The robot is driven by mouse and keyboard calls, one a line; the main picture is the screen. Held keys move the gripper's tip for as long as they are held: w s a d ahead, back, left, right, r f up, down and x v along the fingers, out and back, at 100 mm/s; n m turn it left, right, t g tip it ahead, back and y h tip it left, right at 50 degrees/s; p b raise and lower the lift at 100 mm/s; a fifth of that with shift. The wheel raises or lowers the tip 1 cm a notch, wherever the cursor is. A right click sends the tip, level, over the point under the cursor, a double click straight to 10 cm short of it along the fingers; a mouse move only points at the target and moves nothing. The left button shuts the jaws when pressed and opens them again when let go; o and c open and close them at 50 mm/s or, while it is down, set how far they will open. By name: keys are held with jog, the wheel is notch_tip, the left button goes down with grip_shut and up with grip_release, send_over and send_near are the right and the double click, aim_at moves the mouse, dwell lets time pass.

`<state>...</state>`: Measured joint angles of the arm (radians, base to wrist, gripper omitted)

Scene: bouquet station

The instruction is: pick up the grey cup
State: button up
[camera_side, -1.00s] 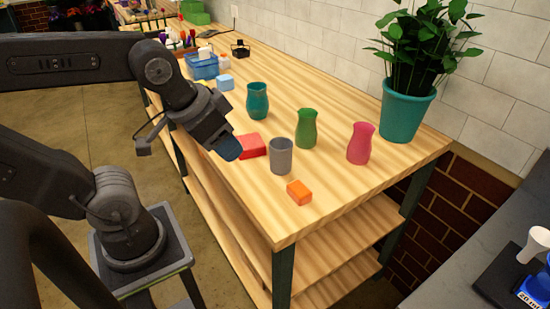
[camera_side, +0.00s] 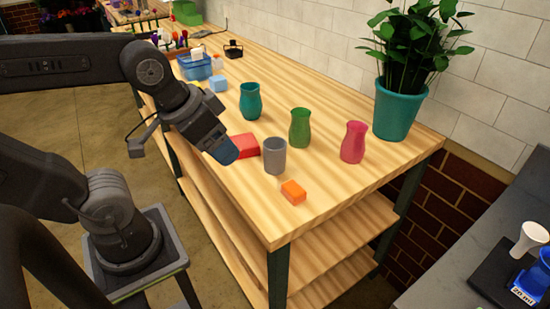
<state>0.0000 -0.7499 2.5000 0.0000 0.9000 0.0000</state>
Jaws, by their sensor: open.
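The grey cup (camera_side: 275,156) stands upright on the wooden table, near its front edge. My gripper (camera_side: 224,153) is open, to the left of the cup and apart from it, at the table's front edge. Its blue tip points down and to the right. A red block (camera_side: 245,146) lies between my gripper and the cup, close to the cup's left side. I cannot see the gap between the fingers from this side.
An orange block (camera_side: 293,192) lies in front of the cup. A potted plant (camera_side: 397,112) stands at the right. A blue basket (camera_side: 196,67) is farther back. Bare wood lies at the right front.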

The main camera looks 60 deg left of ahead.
jog(key=o, duration=0.4)
jog(key=n+g+y, duration=0.2)
jog(key=n+y, duration=0.1)
jog(key=n, duration=0.5)
send_near(275, 151)
jog(key=a, duration=0.2)
jog(key=x, duration=1.3)
jog(key=shift+w+r, duration=0.15)
jog(key=shift+w, duration=0.25)
